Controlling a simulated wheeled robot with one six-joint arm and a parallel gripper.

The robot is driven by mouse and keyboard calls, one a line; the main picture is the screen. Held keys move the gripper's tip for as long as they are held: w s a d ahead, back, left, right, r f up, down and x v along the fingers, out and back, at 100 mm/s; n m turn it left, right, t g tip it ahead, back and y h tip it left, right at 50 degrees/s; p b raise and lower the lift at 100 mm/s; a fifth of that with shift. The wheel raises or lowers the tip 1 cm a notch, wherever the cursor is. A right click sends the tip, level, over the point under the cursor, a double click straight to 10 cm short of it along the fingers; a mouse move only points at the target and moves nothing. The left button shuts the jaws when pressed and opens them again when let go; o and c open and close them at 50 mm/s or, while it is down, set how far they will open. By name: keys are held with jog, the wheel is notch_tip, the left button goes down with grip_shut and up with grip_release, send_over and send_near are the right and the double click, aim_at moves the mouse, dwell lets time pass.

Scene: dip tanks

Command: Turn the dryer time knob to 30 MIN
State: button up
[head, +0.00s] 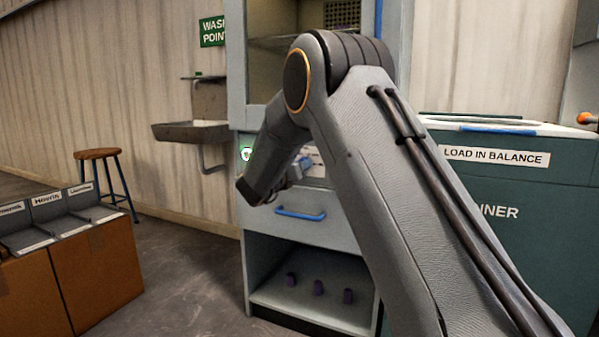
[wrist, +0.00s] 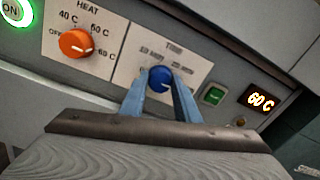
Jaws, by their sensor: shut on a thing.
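In the wrist view the blue time knob (wrist: 160,79) sits on a pale plate below the word TIME. The minute labels around it are blurred and partly covered, so I cannot tell which one its white mark points to. My gripper (wrist: 160,86) has its two blue fingers on either side of the knob and is shut on it. In the head view my gripper (head: 303,163) is at the dryer's control panel, and my arm hides the knob.
The orange heat knob (wrist: 76,43) is left of the time knob. A green button (wrist: 214,95) and a display reading 60 C (wrist: 261,100) are to the right. Below the panel are a drawer with a blue handle (head: 300,214) and an open shelf (head: 315,303).

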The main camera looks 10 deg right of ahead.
jog(key=shift+f+m, duration=0.15)
jog(key=shift+m, duration=0.15)
jog(key=o, duration=1)
jog(key=shift+d, duration=0.1)
jog(key=shift+o, duration=0.2)
jog(key=shift+s, duration=0.1)
jog(key=p+v, duration=0.1)
jog(key=v, duration=0.6)
jog(key=shift+s+a+p, duration=0.25)
jog(key=shift+s+p, duration=0.05)
